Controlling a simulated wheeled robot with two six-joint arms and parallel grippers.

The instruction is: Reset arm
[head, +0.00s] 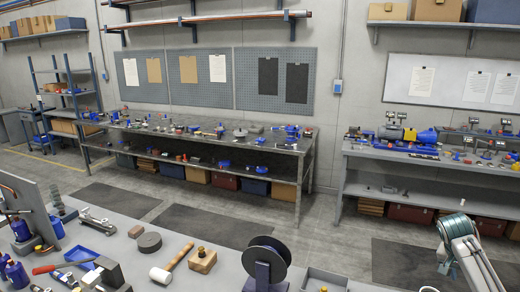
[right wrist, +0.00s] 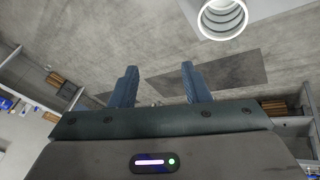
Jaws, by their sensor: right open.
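My right arm (head: 465,250) comes in at the lower right of the head view, raised near the right end of the near bench. My right gripper (right wrist: 158,82) shows in the right wrist view with its two blue-grey fingers spread apart. Nothing is between them; grey floor and a darker mat show beyond. My left arm and left gripper are not in the head view.
The near grey bench (head: 215,280) holds a mallet (head: 172,263), a wooden block (head: 202,262), a black spool (head: 268,258) and a blue tray (head: 80,257). Cluttered workbenches (head: 305,140) stand along the far wall. Open floor with dark mats (head: 205,225) lies between.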

